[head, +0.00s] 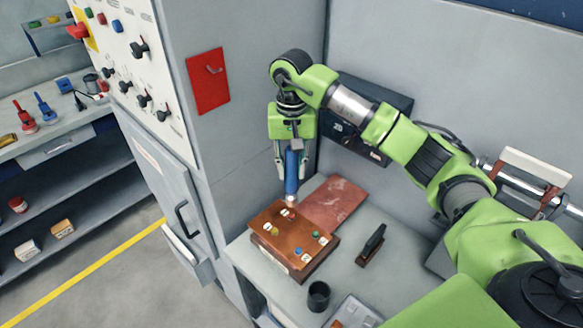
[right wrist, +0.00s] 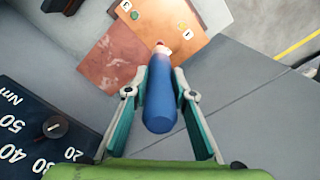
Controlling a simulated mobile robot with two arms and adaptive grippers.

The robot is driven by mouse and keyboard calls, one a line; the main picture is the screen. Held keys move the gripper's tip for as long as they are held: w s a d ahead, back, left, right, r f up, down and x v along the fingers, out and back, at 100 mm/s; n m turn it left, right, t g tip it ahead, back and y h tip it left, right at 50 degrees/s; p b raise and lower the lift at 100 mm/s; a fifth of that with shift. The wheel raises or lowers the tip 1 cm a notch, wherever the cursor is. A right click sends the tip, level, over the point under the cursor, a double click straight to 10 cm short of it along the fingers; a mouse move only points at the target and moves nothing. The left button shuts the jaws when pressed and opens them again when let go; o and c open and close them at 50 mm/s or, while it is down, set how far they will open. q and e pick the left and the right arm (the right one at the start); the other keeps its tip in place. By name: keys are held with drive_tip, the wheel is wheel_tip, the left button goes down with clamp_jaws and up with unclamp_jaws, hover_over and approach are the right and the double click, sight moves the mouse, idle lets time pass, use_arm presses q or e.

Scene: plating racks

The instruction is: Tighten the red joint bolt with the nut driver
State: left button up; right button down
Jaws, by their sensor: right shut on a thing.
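My right gripper (head: 292,170) is shut on the blue handle of the nut driver (head: 291,178), which points down at the copper-coloured block (head: 300,268). The driver's metal tip is over the block's far edge, close to the red bolt (head: 291,214); I cannot tell whether they touch. In the right wrist view the blue handle (right wrist: 158,108) lies between the fingers, with its tip over the block (right wrist: 168,18). Yellow, blue and green bolts with small white labels also show on the block. My left gripper is out of view.
A reddish plate (head: 336,200) lies behind the block. A dark box with dial numbers (right wrist: 40,135) is on the wall. A switch panel and cabinet are at left.

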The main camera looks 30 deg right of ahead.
sight(292, 197)
drive_tip(key=shift+f+b, duration=0.9)
drive_tip(key=shift+f, duration=0.05)
drive_tip(key=shift+f+b, duration=1.75)
drive_tip(key=shift+f, duration=0.35)
drive_tip(key=shift+s+a+f+b, duration=0.1)
drive_tip(key=shift+s+f+b, duration=0.2)
drive_tip(key=shift+b, duration=0.65)
idle(1.2)
drive_tip(key=shift+w, duration=0.1)
